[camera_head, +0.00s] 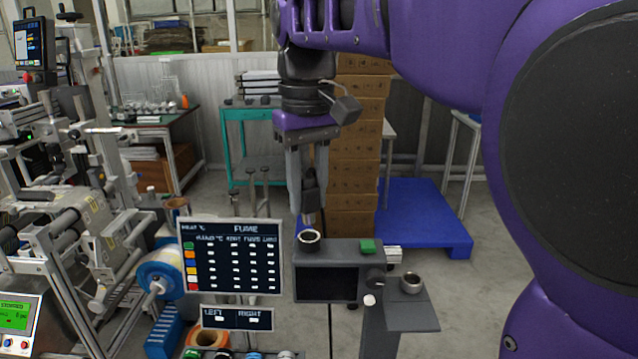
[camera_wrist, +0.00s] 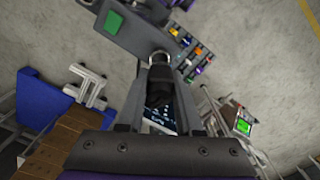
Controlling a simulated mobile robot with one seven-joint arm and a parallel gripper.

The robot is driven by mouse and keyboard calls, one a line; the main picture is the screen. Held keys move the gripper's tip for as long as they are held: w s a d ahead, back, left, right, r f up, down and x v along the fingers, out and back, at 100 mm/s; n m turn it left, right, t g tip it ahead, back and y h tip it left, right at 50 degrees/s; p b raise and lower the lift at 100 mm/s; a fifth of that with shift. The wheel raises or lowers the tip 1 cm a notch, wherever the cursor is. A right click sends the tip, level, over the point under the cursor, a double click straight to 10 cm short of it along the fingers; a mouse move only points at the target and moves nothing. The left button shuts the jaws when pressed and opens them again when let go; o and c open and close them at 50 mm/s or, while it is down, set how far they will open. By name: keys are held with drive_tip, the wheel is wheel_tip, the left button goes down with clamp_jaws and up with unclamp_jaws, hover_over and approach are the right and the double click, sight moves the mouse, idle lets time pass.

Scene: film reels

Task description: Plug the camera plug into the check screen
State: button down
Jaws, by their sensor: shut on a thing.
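The camera plug (camera_head: 309,195) is black with a metal tip and points down. My gripper (camera_head: 308,185) is shut on it; the plug also shows between the fingers in the wrist view (camera_wrist: 158,88). The check screen (camera_head: 327,284) is a dark grey box with a black display and a green button on top. Its round metal-rimmed socket (camera_head: 309,238) is on the top left, directly below the plug tip in the head view. The tip appears just above or at the socket's rim; I cannot tell whether they touch. In the wrist view, the check screen (camera_wrist: 135,28) is partly hidden by the plug.
A fume chart board (camera_head: 231,287) stands close on the left. A side shelf (camera_head: 413,317) with a metal ring (camera_head: 411,283) is at the right. Stacked boxes (camera_head: 356,160) and a blue pallet (camera_head: 425,215) stand behind. A roller machine (camera_head: 75,240) is far left.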

sight(309, 222)
drive_tip(key=shift+f, duration=0.35)
drive_tip(key=shift+f+b, duration=1.15)
drive_tip(key=shift+f, duration=0.65)
drive_tip(key=c, duration=0.5)
unclamp_jaws()
wheel_tip(309, 222, up, 17)
drive_tip(key=p, duration=0.5)
drive_tip(key=shift+r+p, duration=0.2)
drive_tip(key=shift+p, duration=0.2)
